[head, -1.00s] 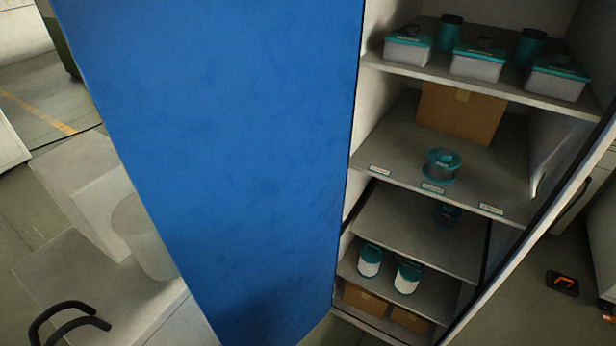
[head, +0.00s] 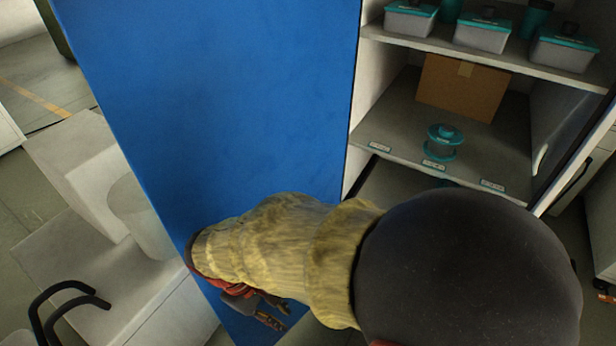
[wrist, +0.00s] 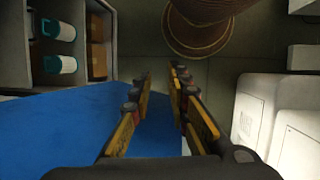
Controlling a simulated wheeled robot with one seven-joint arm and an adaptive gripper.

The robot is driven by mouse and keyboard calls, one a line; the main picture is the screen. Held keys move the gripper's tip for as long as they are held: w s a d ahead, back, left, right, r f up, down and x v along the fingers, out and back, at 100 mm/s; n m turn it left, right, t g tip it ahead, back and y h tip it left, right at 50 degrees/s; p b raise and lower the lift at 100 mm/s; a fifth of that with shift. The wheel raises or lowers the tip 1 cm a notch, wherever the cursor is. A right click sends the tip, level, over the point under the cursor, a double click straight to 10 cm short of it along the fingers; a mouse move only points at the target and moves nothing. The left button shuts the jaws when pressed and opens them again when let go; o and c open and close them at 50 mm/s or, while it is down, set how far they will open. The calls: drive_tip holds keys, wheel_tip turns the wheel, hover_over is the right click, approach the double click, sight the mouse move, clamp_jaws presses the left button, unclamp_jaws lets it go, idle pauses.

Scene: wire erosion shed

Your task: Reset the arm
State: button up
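My gripper (head: 268,310) shows low in the head view, in front of the lower part of the blue cabinet door (head: 220,100). My arm, in a yellowish sleeve, crosses the lower right and hides the cabinet's lower shelves. In the wrist view my gripper (wrist: 160,80) has its two fingers apart with nothing between them. The blue door (wrist: 60,135) lies below and left of the fingers there.
A brown round spool-like object (wrist: 200,28) stands on the floor ahead. White units (wrist: 258,105) stand at right.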

drive_tip(key=d+r+m+t+y+b, duration=0.1)
drive_tip(key=d+r+m, duration=0.5)
drive_tip(key=d, duration=0.7)
drive_tip(key=d+r+m+t+y+b, duration=0.2)
drive_tip(key=d+r+m+t, duration=0.3)
drive_tip(key=d+r, duration=0.4)
drive_tip(key=d+m+y, duration=0.1)
drive_tip(key=d, duration=0.2)
drive_tip(key=shift+s+d+r+b, duration=0.2)
drive_tip(key=shift+s+d+b, duration=0.1)
drive_tip(key=shift+s+d, duration=0.1)
